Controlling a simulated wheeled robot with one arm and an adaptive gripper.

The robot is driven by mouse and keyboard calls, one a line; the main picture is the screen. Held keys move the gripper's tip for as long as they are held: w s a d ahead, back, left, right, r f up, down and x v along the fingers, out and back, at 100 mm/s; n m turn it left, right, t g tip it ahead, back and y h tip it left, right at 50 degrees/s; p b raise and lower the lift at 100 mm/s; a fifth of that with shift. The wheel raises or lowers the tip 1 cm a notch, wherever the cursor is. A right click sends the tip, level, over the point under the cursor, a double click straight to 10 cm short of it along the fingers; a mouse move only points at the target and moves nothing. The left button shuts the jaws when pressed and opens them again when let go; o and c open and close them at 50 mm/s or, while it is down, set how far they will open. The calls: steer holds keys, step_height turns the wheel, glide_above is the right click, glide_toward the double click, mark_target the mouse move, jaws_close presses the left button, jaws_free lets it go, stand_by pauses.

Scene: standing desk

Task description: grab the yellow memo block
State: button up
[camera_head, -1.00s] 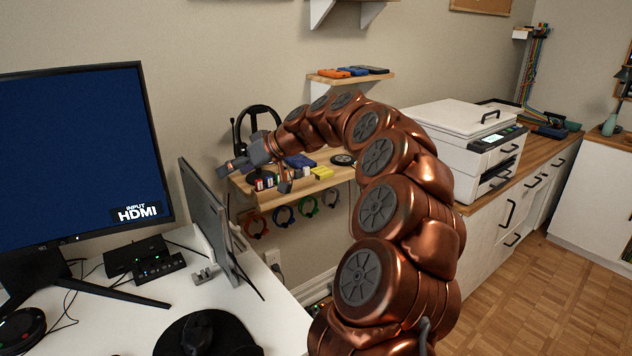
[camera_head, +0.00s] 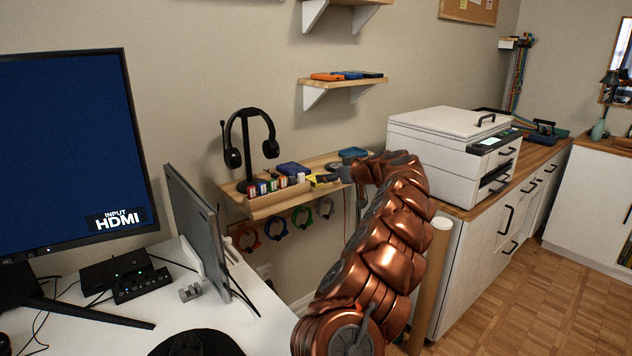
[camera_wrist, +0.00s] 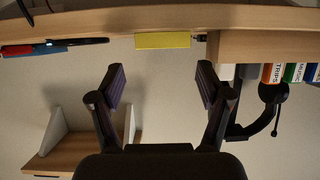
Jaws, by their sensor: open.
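The yellow memo block (camera_head: 322,178) lies on the wooden wall shelf (camera_head: 275,201), right of the row of small labelled boxes. It also shows in the wrist view (camera_wrist: 162,41), at the shelf's edge. My gripper (camera_wrist: 159,80) is open and empty. In the wrist view its two fingers point toward the block, which appears centred between and beyond the fingertips, with a gap left. In the head view my gripper (camera_head: 340,172) is beside the block on its right and partly covers that end of the shelf.
Small labelled boxes (camera_head: 270,185) stand left of the block, with a headphone stand (camera_head: 248,140) behind them. A smaller shelf (camera_head: 345,82) is above. A printer (camera_head: 452,140) stands to the right.

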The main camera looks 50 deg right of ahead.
steer(key=shift+a+f+x, duration=0.1)
steer(key=shift+x, duration=1.2)
steer(key=shift+a+f+x, duration=0.1)
steer(key=shift+f+x, duration=0.05)
steer(key=shift+x, duration=1.2)
steer(key=shift+w, duration=0.3)
steer(key=c, duration=0.9)
